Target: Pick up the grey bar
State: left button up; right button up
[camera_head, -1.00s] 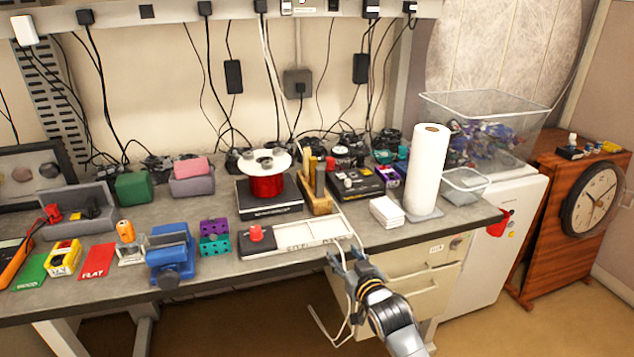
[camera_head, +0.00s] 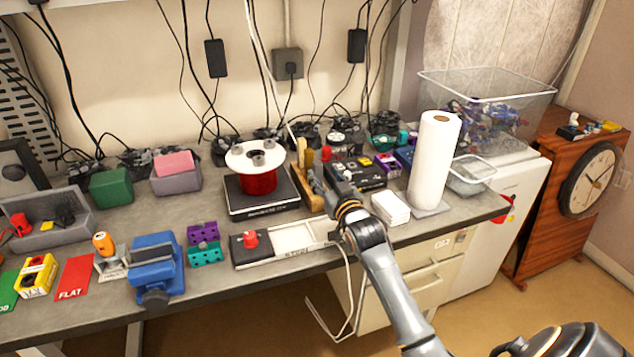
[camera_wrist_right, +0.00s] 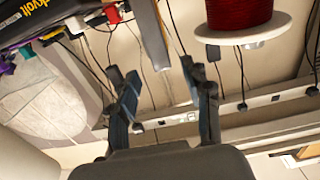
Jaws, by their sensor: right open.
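The grey bar (camera_head: 309,160) stands upright in a wooden block (camera_head: 322,192) near the middle of the bench, beside wooden-handled pieces. My right gripper (camera_head: 325,178) is at the block, just in front of the bar, and partly hides the bar and block in the head view. In the right wrist view the bar (camera_wrist_right: 152,42) shows as a long grey strip, lined up with the gap between the two spread fingers of the right gripper (camera_wrist_right: 160,85). The gripper is open, with nothing held. I cannot tell if a finger touches the bar. My left gripper is out of view.
A red wire spool (camera_head: 258,178) on a black scale stands close left of the block. A paper towel roll (camera_head: 434,160) and white stack (camera_head: 390,208) stand to the right.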

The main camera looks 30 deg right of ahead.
aim_at(319, 166)
jog(key=shift+w+d+r+p, duration=0.15)
jog(key=shift+w+p, duration=0.1)
jog(key=shift+w, duration=0.25)
jog(key=shift+w+d+r+p, duration=0.1)
jog(key=shift+w+r+p, duration=0.1)
jog(key=shift+w, duration=0.3)
jog(key=x, duration=0.3)
jog(key=shift+w+f, duration=0.15)
jog(key=shift+f, duration=0.1)
jog(key=shift+w+p, duration=0.15)
jog(key=shift+p, duration=0.15)
jog(key=shift+c, duration=0.6)
grip_shut()
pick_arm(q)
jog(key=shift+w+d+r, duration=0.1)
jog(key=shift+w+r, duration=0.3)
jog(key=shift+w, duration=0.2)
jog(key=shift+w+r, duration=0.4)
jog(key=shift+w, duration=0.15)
pick_arm(e)
jog(key=shift+r, duration=0.2)
